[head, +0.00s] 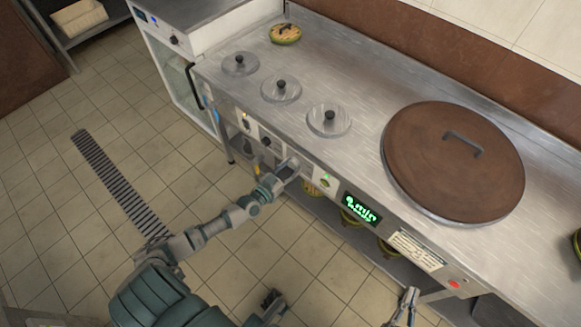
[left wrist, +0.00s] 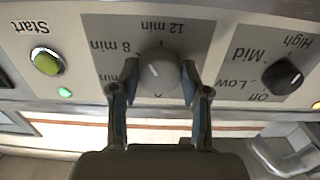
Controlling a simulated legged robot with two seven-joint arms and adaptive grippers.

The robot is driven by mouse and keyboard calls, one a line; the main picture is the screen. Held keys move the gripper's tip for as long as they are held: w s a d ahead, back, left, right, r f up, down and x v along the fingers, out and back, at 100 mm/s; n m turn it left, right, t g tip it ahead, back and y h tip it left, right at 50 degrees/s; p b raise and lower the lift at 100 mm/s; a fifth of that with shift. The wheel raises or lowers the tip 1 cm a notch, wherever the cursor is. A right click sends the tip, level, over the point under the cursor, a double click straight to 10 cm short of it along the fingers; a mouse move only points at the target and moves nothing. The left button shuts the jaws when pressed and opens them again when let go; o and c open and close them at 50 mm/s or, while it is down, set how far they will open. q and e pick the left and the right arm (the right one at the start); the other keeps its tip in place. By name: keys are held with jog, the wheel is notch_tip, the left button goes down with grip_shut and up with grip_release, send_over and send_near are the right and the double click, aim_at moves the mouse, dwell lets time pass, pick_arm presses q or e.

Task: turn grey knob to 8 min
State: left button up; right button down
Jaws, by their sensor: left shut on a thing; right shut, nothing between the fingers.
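The grey knob (left wrist: 160,72) is on the front panel of the counter, with "12 min" printed above it and "8 min" to its left in the left wrist view. My left gripper (left wrist: 158,88) has one finger on each side of the knob and is shut on it. In the head view my left gripper (head: 289,168) reaches the panel and covers the knob. I cannot tell which label the knob points to. My right gripper (head: 409,298) is shut and empty, low in the head view, away from the panel.
A dark knob (left wrist: 283,77) marked Off, Low, Mid and High is on the right in the left wrist view. A green Start button (left wrist: 47,61) is on the left. A green display (head: 361,207) is on the panel. A large brown lid (head: 450,180) sits on the counter.

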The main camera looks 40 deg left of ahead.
pick_arm(q)
jog(key=shift+n, duration=0.7)
jog(key=n, duration=0.2)
jog(key=shift+f+n, duration=0.1)
jog(key=shift+n, duration=1.1)
jog(key=o, duration=1.1)
jog(key=shift+o, duration=0.2)
jog(key=shift+s, duration=0.1)
